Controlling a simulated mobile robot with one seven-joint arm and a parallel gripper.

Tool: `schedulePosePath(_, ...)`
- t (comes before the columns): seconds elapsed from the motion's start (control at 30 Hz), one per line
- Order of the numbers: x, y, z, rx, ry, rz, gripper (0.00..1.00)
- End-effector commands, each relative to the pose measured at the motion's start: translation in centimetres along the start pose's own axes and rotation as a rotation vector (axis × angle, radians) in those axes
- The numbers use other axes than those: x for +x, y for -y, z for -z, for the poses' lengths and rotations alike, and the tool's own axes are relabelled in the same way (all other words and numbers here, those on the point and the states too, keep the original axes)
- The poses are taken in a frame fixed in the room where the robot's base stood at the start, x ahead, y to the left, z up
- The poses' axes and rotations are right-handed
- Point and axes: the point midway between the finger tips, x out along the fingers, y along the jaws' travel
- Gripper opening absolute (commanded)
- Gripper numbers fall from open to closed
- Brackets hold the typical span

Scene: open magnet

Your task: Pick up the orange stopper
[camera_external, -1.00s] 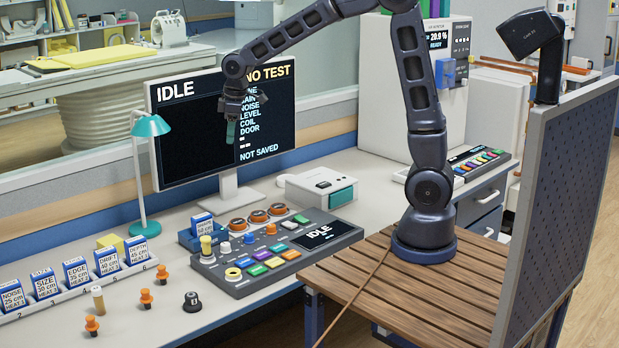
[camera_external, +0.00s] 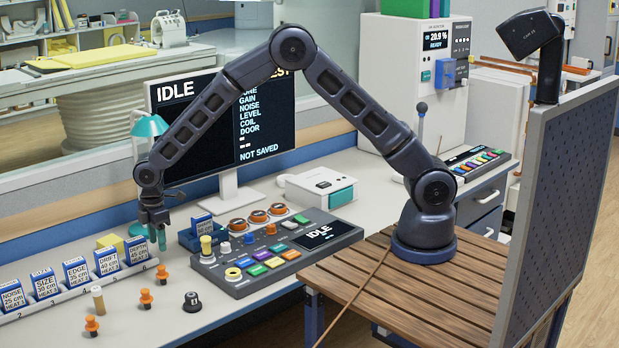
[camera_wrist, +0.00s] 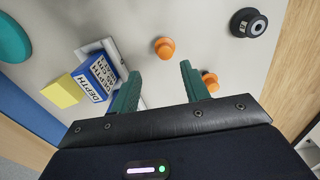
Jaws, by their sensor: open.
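Three small orange stoppers stand on the bench in the external view: one by the rack's end (camera_external: 162,272), one in the middle (camera_external: 146,297) and one nearer the front (camera_external: 91,324). In the wrist view, one orange stopper (camera_wrist: 164,47) lies beyond the gap between my fingertips. A second orange stopper (camera_wrist: 210,82) is partly hidden behind the right finger. My gripper (camera_external: 157,240) points down above the bench near the rack's right end. Its green fingers are apart and empty in the wrist view (camera_wrist: 160,73), touching no stopper.
A rack (camera_external: 80,290) of labelled boxes and a yellow block (camera_external: 109,241) are close by. A teal lamp (camera_external: 150,127) stands behind the arm. A black knob (camera_external: 192,302), a cork-coloured peg (camera_external: 98,300) and a control panel (camera_external: 275,255) are also on the bench.

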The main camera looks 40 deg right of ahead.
Motion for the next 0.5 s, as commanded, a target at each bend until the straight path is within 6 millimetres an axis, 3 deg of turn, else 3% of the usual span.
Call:
schedulePosePath(0.27,2.1,0.5,0.8,-0.020,0.004,0.003,0.46)
schedulePosePath(0.5,5.4,0.6,0.8,-0.020,0.005,0.004,0.46)
